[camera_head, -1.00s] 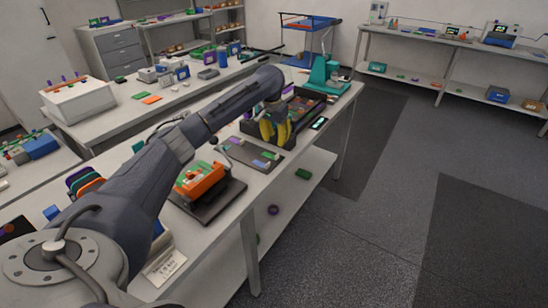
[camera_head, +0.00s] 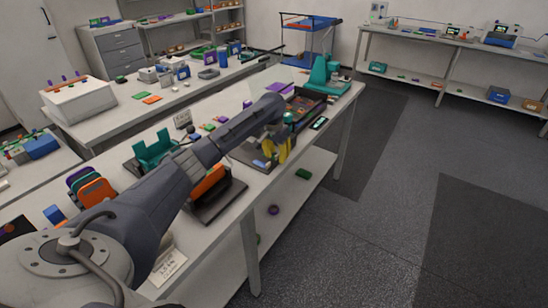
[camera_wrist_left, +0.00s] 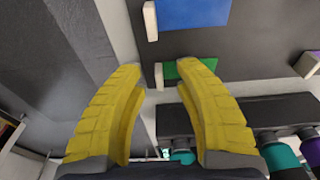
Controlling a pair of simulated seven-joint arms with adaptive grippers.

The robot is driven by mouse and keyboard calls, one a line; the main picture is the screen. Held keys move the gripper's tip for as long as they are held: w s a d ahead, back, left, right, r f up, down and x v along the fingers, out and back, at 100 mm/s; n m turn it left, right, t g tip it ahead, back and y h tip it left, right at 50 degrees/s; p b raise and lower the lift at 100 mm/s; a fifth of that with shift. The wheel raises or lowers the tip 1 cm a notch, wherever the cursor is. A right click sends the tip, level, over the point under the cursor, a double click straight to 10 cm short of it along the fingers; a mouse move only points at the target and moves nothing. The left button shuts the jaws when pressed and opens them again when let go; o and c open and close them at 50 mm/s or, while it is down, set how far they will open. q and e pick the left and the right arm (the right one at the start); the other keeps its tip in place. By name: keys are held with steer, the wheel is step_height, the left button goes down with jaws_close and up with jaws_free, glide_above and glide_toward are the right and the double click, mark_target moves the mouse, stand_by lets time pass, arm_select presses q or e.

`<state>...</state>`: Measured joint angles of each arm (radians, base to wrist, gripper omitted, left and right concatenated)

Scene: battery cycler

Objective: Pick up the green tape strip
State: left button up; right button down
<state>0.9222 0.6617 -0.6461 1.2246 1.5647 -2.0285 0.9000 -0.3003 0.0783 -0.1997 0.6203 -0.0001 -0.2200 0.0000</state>
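The green tape strip (camera_wrist_left: 192,69) lies on a dark mat (camera_wrist_left: 225,40) in the left wrist view, with a pale tab at its left end. My left gripper (camera_head: 282,155) hangs over the right part of that mat (camera_head: 245,153) in the head view. Its two yellow fingers (camera_wrist_left: 163,84) are apart and empty, and the green strip shows beyond and between their tips. I cannot tell the remaining height. In the head view I cannot make out the green strip; the arm and fingers cover part of the mat. My right gripper is not in view.
A blue-purple strip (camera_wrist_left: 192,12) lies beside the green one, and a purple piece (camera_wrist_left: 309,64) lies to the right. A dark holder (camera_wrist_left: 220,118) with teal and purple cylinders is close to the fingers. The table's front edge is near the mat.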

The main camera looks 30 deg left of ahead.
arm_select(q)
steer(key=shift+f, duration=0.1)
steer(key=shift+c, duration=0.4)
jaws_close()
